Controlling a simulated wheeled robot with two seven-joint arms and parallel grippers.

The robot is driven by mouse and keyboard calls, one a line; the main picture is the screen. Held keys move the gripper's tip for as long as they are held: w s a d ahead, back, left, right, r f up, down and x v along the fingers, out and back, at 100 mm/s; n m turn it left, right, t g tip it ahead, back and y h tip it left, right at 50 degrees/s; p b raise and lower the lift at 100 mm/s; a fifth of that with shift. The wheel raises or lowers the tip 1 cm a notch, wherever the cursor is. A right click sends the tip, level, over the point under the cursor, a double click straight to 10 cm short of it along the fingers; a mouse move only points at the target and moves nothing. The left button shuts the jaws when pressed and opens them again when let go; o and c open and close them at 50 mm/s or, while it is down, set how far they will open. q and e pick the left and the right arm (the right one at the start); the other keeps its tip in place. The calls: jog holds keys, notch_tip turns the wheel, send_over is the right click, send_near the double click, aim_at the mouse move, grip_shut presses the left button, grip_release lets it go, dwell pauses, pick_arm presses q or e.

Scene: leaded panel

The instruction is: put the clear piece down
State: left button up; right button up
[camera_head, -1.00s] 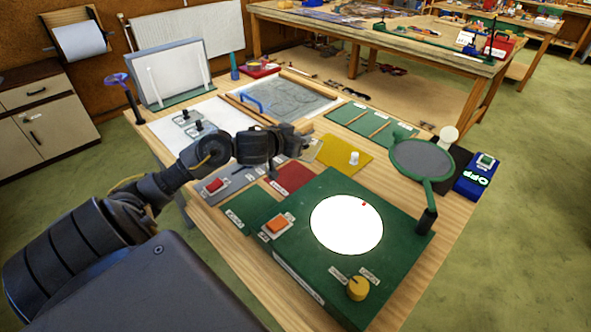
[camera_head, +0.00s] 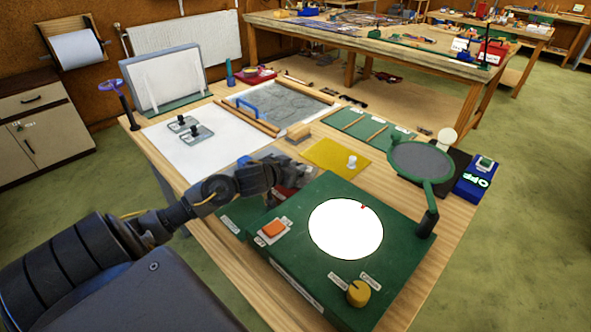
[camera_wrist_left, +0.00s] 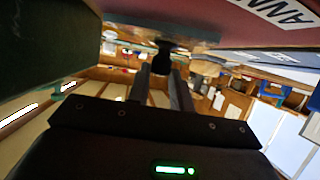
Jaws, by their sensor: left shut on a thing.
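My left gripper (camera_head: 288,173) is low over the coloured mats, behind the green light box (camera_head: 300,262). In the left wrist view its fingers (camera_wrist_left: 161,85) are shut on a dark knob (camera_wrist_left: 162,60). A thin piece with a pale blue edge (camera_wrist_left: 150,36) shows above the knob in that view and looks like the clear piece. The arm and gripper largely hide it in the head view; I cannot tell whether it touches a mat. Two other clear pieces with black knobs (camera_head: 190,130) lie on the white sheet (camera_head: 165,148). My right gripper is out of view.
The light box has a lit round window (camera_head: 345,228), an orange button (camera_head: 272,229) and a yellow knob (camera_head: 358,293). A yellow mat (camera_head: 325,153) with a white-knobbed piece lies behind.

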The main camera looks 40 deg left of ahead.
pick_arm(q)
jog(key=shift+f, duration=0.2)
jog(key=o, duration=0.4)
jog(key=shift+f, duration=0.1)
jog(key=o, duration=0.4)
jog(key=shift+r, duration=0.2)
jog(key=v, duration=1)
jog(key=shift+s, duration=0.2)
jog(key=shift+v, duration=0.8)
